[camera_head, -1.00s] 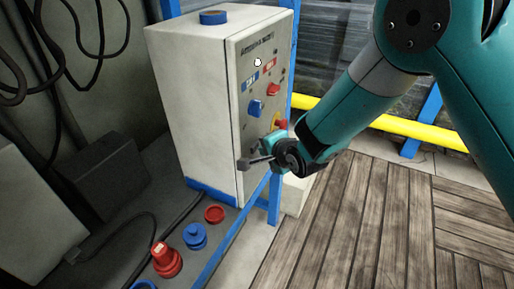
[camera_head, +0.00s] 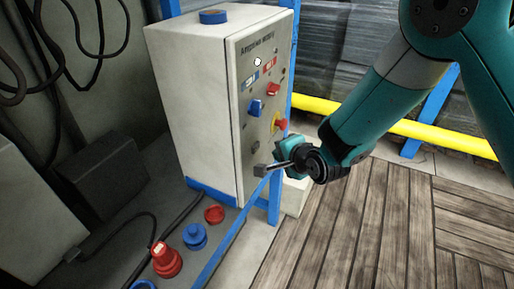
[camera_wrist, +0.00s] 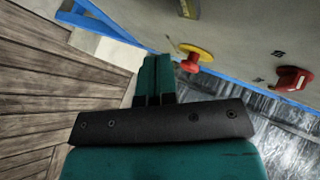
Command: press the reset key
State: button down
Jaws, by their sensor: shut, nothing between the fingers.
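The light grey control box (camera_head: 185,110) stands upright, its front panel facing right. A small grey key (camera_head: 255,146) sits low on that panel; a greyish piece at the top edge of the wrist view (camera_wrist: 188,8) seems to be the same key. Lettering is too small to read, so I cannot tell which control is the reset key. My gripper (camera_head: 280,147) is shut and empty, to the right of the grey key and apart from the panel. Its closed teal fingers (camera_wrist: 156,75) point toward the panel in the wrist view.
A red emergency button on yellow (camera_head: 280,125) is close above my gripper. A blue knob (camera_head: 256,107) and red knob (camera_head: 273,89) sit higher. A blue frame post (camera_head: 274,195) and yellow rail (camera_head: 420,132) stand nearby. The plank floor (camera_head: 350,235) is clear.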

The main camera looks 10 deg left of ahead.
jog(key=shift+s+d, duration=0.2)
jog(key=shift+d, duration=0.4)
jog(key=shift+s+d, duration=0.2)
jog(key=shift+d, duration=0.35)
jog(key=s+d+r+n+g+p, duration=0.2)
jog(key=s+r+n+p, duration=0.1)
jog(key=r, duration=0.7)
jog(key=s+d+r+n+g+h+p, duration=0.1)
jog(key=s+d+r+n+g+p, duration=0.2)
jog(key=s+r, duration=0.6)
jog(key=s+d+r+n+g+h+p, duration=0.1)
jog(key=s+d+r+n+g+p, duration=0.2)
jog(key=s+d+r+n, duration=0.4)
jog(key=s+r+n+g, duration=0.1)
jog(key=s+r+n, duration=0.2)
jog(key=s, duration=0.5)
jog(key=shift+s+d+h+p, duration=0.25)
jog(key=shift+d+h+p, duration=0.05)
jog(key=shift+d+p, duration=0.1)
jog(key=shift+r, duration=0.15)
